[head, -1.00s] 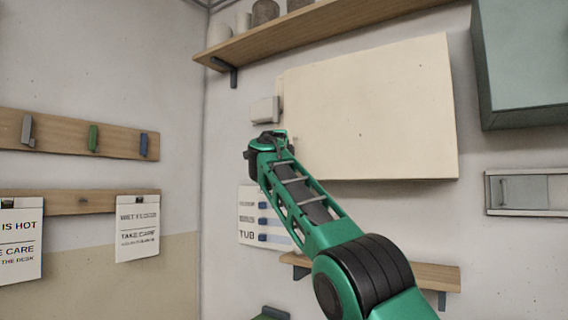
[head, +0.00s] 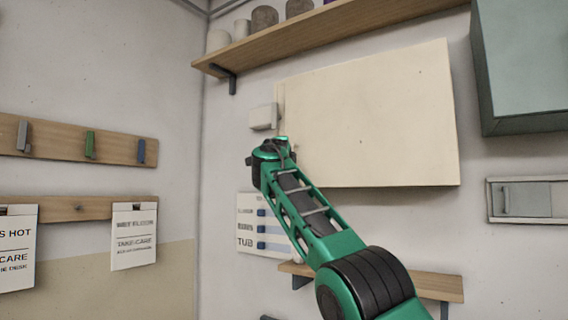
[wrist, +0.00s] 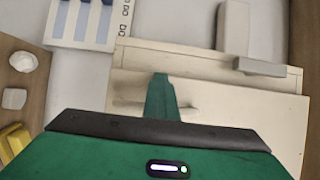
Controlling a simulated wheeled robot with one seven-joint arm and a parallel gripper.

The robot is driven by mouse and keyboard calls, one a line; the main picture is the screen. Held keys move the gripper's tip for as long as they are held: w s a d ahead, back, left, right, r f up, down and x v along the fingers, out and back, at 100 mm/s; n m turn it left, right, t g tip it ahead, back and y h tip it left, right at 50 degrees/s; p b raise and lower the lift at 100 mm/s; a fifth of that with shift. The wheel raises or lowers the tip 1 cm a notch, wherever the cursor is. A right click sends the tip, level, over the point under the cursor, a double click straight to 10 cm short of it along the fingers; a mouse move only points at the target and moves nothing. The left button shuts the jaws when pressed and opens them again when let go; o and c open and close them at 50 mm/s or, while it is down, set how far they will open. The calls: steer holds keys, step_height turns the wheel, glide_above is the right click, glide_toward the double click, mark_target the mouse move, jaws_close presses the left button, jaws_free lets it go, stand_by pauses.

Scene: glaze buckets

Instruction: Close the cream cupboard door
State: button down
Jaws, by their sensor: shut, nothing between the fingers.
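The cream cupboard door (head: 370,120) is a broad flat panel on the wall in the head view. Its thin right edge shows; I cannot tell exactly how far it stands open. My gripper (head: 284,142) is by the panel's lower left part, its fingers mostly hidden there. In the wrist view my gripper (wrist: 160,86) is shut and empty, its green tip in front of the cream door (wrist: 245,115). A pale bar-like shape shows on both sides of the finger, partly hidden by it. Whether the finger touches the door is unclear.
A small pale box (head: 263,117) is on the wall left of the cupboard. A wooden shelf (head: 330,32) with pots runs above, another shelf (head: 425,284) below. A grey-green cabinet (head: 525,70) hangs at the right. A sign (head: 262,228) hangs below.

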steer(key=s+a, duration=0.9)
steer(key=s, duration=0.2)
steer(key=d+f+n+g, duration=0.15)
steer(key=d+f, duration=0.25)
steer(key=d, duration=0.4)
steer(key=w+d+f+n+g+h, duration=0.1)
steer(key=d+f+g, duration=0.1)
steer(key=d+f, duration=0.35)
steer(key=d+f+n+g, duration=0.1)
steer(key=d+f, duration=0.1)
steer(key=d, duration=0.7)
steer(key=s+d+f+n+g, duration=0.5)
steer(key=s+d+f+g, duration=0.2)
steer(key=s+d+f, duration=1.45)
steer(key=s+f+n+g+y, duration=0.1)
steer(key=s+f+g, duration=0.1)
steer(key=s+f, duration=0.5)
steer(key=s+f+n+g+y, duration=0.1)
steer(key=s+f, duration=0.7)
steer(key=s, duration=0.8)
steer(key=s+f+n+g+y, duration=0.1)
steer(key=s+f+n+g, duration=0.1)
steer(key=s+f, duration=0.5)
steer(key=shift+s+f+n+g+y, duration=0.2)
steer(key=shift+s+g, duration=0.2)
steer(key=shift+s, duration=0.75)
steer(key=shift+s+f+n+g+y, duration=0.2)
steer(key=shift+s+g, duration=0.15)
steer(key=shift+s, duration=0.8)
steer(key=shift+r, duration=0.1)
